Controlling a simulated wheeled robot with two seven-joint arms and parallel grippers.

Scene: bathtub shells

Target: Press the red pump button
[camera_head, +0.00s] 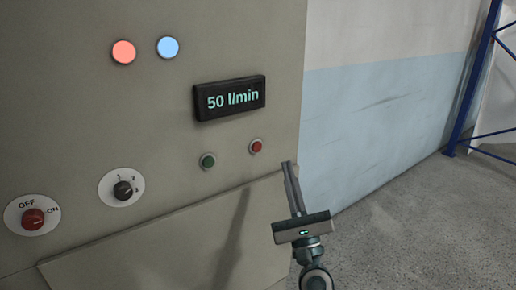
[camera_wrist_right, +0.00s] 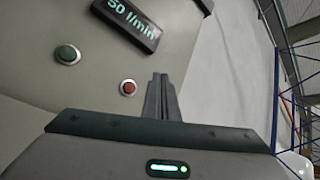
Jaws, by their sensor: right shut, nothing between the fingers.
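The red pump button (camera_head: 256,146) sits on the grey panel (camera_head: 160,150), below the display and right of a green button (camera_head: 207,160). In the right wrist view the red button (camera_wrist_right: 128,87) lies just left of the fingertips, and the green button (camera_wrist_right: 67,54) is further up and left. My right gripper (camera_head: 287,165) is shut and empty, its fingers pointing up beside the panel's right edge. In the head view its tips are right of and slightly below the red button, apart from it in the picture. The left gripper is not in view.
The black display (camera_head: 229,97) reads 50 l/min. A red lamp (camera_head: 123,52) and a blue lamp (camera_head: 168,47) glow above. A red OFF/ON knob (camera_head: 33,218) and a black selector knob (camera_head: 123,190) are at lower left. Open floor (camera_head: 420,215) and a blue rack (camera_head: 472,85) lie right.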

